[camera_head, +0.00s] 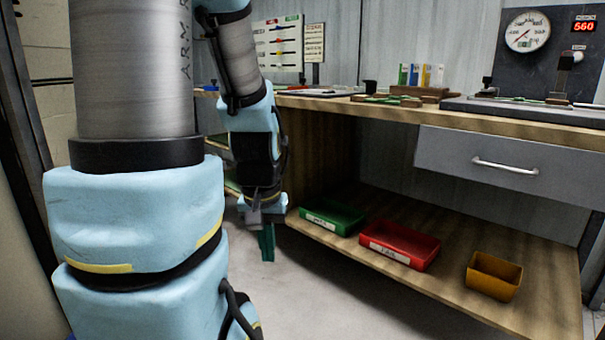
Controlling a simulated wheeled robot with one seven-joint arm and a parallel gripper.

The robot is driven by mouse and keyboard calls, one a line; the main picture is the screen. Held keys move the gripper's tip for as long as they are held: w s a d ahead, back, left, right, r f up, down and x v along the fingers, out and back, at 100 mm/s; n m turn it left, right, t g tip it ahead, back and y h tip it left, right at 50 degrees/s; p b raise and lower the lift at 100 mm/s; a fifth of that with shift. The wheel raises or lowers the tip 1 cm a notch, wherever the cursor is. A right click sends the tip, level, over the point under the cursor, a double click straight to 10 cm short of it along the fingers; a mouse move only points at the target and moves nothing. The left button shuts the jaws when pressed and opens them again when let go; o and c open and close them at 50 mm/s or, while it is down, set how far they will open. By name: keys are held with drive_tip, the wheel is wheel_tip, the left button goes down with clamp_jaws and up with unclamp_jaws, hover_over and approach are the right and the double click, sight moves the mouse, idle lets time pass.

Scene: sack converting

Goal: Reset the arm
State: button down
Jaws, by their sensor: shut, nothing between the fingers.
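My arm fills the left of the head view, with blue padded covers over grey links. Its forearm hangs down in front of the workbench's left end. My gripper (266,243) points down at the end of it, with its green fingers together and nothing seen between them. It is in the air over the grey floor, left of the bench's lower shelf and apart from the green bin there.
The wooden workbench (390,113) has a closed grey drawer (508,166). On its lower shelf (450,268) stand a green bin (333,217), a red bin (400,245) and a yellow bin (493,276). A gauge panel (550,45) stands at the back right. The floor (300,290) below is clear.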

wheel_tip(320, 180, up, 32)
drive_tip(key=p, duration=3)
drive_tip(key=shift+f, duration=0.15)
